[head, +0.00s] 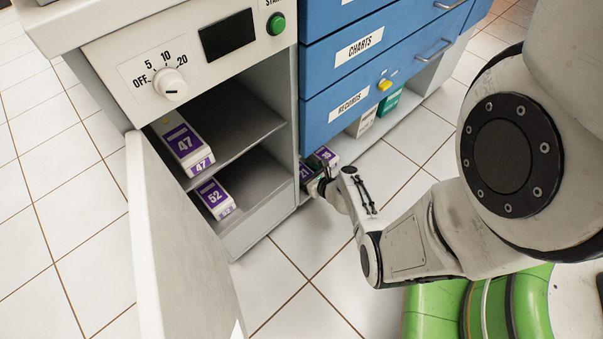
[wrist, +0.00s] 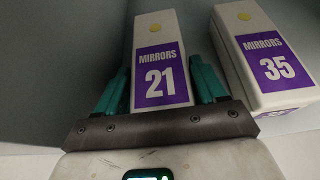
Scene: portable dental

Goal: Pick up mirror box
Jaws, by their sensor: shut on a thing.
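A white mirror box with a purple label reading MIRRORS 21 (wrist: 160,75) stands between the two green fingers of my gripper (wrist: 161,82) in the wrist view. The gripper is shut on this box. In the head view the box (head: 304,172) shows only in part, low at the open bay under the blue drawers, with my gripper (head: 318,184) at it. A second mirror box, number 35 (wrist: 265,62), stands just right of my right finger; part of a purple-labelled box (head: 326,154) also shows beside the held one in the head view.
A white box 47 (head: 184,142) and a box 52 (head: 215,197) sit on separate shelves of the open cabinet at left. Its door (head: 180,240) stands open. White and green boxes (head: 390,103) stand under the RECORDS drawer (head: 350,103). Tiled floor in front is clear.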

